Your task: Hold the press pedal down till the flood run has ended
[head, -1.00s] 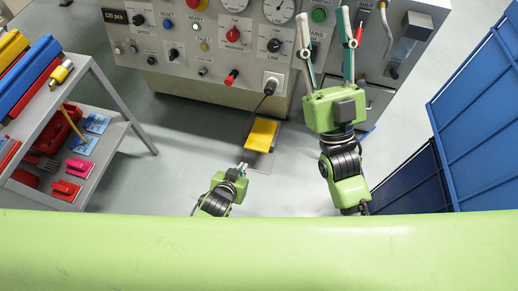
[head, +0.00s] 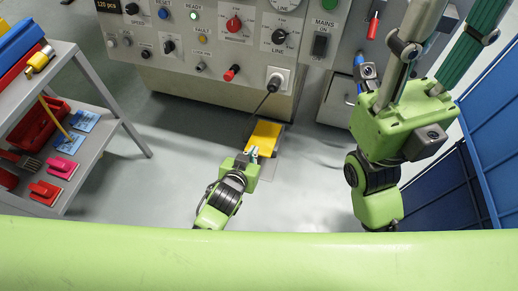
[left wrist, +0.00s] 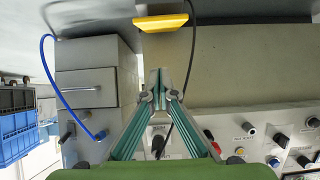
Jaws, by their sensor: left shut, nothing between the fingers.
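The yellow press pedal (head: 264,137) is on the floor in front of the machine, with a dark cable running up to a socket on the panel. It also shows at the top of the left wrist view (left wrist: 160,22). My left gripper (head: 253,152) is shut and empty, its tips at the pedal's near edge in the head view. In the left wrist view its fingertips (left wrist: 160,75) show below the pedal, with a gap in the picture; contact cannot be told. My right gripper (head: 458,30) is raised at the right, fingers apart, tips cut off by the frame.
The machine panel (head: 215,58) carries a green READY lamp (head: 193,16), a FAULT lamp (head: 203,39) and several knobs. A grey shelf cart (head: 100,130) stands at the left, blue crates (head: 480,165) at the right. Floor around the pedal is clear.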

